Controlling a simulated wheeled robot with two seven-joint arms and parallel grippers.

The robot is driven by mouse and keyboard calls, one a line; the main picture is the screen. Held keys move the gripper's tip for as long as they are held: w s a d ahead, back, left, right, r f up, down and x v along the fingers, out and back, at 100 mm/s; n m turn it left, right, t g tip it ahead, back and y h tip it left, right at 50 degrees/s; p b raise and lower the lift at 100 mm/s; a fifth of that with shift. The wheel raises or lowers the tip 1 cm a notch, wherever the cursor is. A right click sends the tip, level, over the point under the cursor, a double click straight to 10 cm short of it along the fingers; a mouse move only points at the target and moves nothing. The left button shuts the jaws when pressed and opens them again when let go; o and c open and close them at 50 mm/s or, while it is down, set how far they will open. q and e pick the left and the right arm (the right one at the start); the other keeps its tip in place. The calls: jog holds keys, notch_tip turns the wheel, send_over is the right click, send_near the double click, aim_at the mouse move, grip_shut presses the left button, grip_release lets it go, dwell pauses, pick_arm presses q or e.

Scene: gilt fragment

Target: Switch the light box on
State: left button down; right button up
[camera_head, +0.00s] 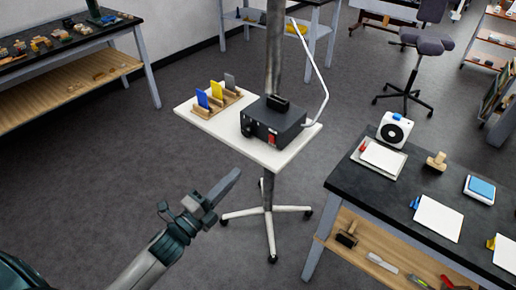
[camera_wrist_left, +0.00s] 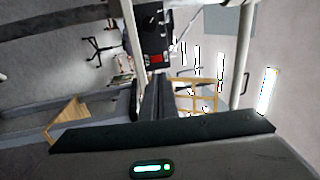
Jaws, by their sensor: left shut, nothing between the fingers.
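The dark light box (camera_head: 277,118) sits on the small white top of a wheeled stand (camera_head: 286,160). A red switch (camera_head: 271,139) is on its front face, with a dark knob to the left of it. I cannot tell the switch's position. My left gripper (camera_head: 236,174) is shut and empty, in front of the stand and lower left of the box, apart from both. In the left wrist view, the box (camera_wrist_left: 152,42) and its red switch (camera_wrist_left: 155,59) show beyond my shut fingers (camera_wrist_left: 154,85). My right gripper is not in view.
A wooden holder (camera_head: 215,103) with blue, yellow and grey plates stands left of the box. A pole rises behind the box, and a white bent arm (camera_head: 320,75) is on its right. A black workbench (camera_head: 400,200) stands at right. Floor in front of the stand is clear.

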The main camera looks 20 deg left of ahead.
aim_at(271, 138)
pick_arm(q)
jog(key=shift+w, duration=0.1)
